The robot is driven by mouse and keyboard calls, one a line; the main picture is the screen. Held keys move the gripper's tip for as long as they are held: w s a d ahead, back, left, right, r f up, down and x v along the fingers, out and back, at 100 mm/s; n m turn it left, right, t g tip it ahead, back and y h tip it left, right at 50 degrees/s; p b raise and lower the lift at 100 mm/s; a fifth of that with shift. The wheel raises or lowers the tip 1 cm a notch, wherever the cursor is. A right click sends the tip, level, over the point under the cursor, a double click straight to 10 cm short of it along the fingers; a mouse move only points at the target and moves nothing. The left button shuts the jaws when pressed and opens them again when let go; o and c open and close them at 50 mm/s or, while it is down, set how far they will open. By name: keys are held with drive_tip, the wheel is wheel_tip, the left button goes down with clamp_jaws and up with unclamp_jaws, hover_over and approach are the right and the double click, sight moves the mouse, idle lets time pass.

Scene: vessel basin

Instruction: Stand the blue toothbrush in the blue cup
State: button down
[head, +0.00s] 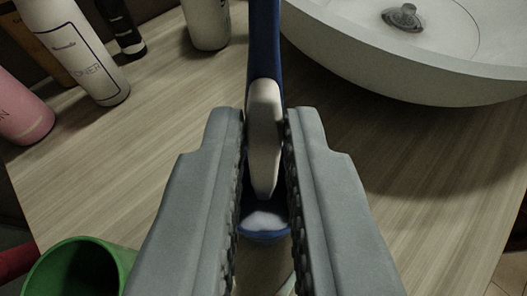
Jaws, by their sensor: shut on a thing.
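The blue toothbrush (263,50) is between the two fingers of my gripper (265,165), which is shut on it. A pale oval inlay runs along its handle between the fingers. The toothbrush points away from me, and its far part leaves the top of the picture. Its near end is rounded, blue with a whitish patch. I cannot make out a blue cup in this view; the fingers hide much of the area below.
A white vessel basin (400,62) with a drain fills the upper right. A green cup (78,262) stands at the lower left. A white bottle (72,50), a pink bottle (22,112) and other bottles stand at the upper left. The wooden counter (150,140) is clear between them.

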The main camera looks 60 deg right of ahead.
drive_tip(key=shift+f, duration=1.4)
drive_tip(key=c, duration=1.4)
unclamp_jaws()
drive_tip(key=shift+o, duration=0.2)
drive_tip(key=v, duration=1.7)
drive_tip(key=shift+s+a, duration=0.15)
